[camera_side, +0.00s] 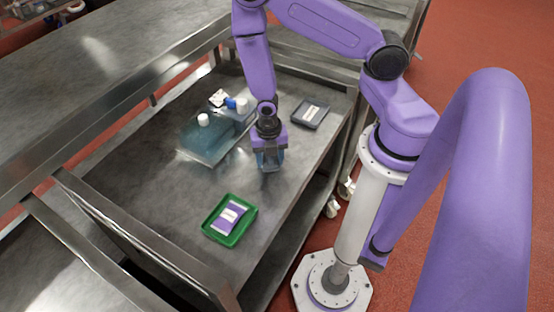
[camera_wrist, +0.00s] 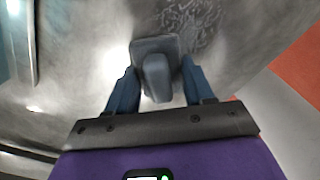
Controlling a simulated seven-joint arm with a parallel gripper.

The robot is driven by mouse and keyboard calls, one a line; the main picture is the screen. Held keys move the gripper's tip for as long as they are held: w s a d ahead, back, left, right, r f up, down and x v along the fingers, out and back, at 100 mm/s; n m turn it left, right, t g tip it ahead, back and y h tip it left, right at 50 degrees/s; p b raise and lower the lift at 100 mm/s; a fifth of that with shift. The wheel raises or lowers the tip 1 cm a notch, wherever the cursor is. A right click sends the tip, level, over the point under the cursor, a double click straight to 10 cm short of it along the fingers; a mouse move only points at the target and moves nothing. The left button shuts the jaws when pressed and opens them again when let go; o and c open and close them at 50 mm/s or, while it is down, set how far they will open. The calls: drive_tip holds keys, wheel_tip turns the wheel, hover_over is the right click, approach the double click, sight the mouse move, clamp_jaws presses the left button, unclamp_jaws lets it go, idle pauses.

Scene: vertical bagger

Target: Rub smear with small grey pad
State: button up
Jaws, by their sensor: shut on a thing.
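The small grey pad (camera_wrist: 147,46) has a raised grip on its back and shows at the centre of the wrist view. My gripper (camera_wrist: 158,75) is shut on that grip, a blue-grey finger on each side. The smear (camera_wrist: 195,20) is a patch of pale scribbled marks on the metal table, just beyond and to the right of the pad. I cannot tell whether the pad touches the table. In the side view my gripper (camera_side: 269,160) points down low over the table, and the pad and smear are hard to make out there.
A green tray (camera_side: 212,235) holding a purple and white packet (camera_side: 231,216) is in front. Translucent bluish containers with white caps (camera_side: 203,119) stand to the left. A dark labelled box (camera_side: 310,114) lies behind right. Metal rails (camera_side: 150,240) edge the table.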

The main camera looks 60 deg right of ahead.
drive_tip(key=w, duration=0.3)
drive_tip(key=shift+w+r, duration=0.15)
drive_tip(key=shift+r, duration=3.8)
drive_tip(key=w+d+r+m, duration=0.2)
drive_tip(key=d+r+m, duration=0.15)
drive_tip(key=d, duration=0.65)
drive_tip(key=w+d+r+m, duration=0.25)
drive_tip(key=d+m, duration=0.25)
drive_tip(key=d, duration=0.5)
drive_tip(key=shift+n, duration=0.25)
drive_tip(key=w+d+f, duration=0.2)
drive_tip(key=w+f, duration=0.1)
drive_tip(key=w+d+f, duration=0.2)
drive_tip(key=w+f, duration=0.1)
drive_tip(key=w, duration=0.1)
drive_tip(key=w+d+f, duration=0.1)
drive_tip(key=w+f, duration=0.2)
drive_tip(key=w, duration=0.1)
drive_tip(key=shift+w+d+f, duration=0.15)
drive_tip(key=shift+w+d, duration=0.1)
drive_tip(key=shift+d, duration=0.15)
drive_tip(key=shift+w+d+f, duration=0.2)
drive_tip(key=shift+w+f, duration=0.25)
drive_tip(key=shift+f, duration=0.1)
drive_tip(key=shift+w+f, duration=0.1)
drive_tip(key=shift+f, duration=1.55)
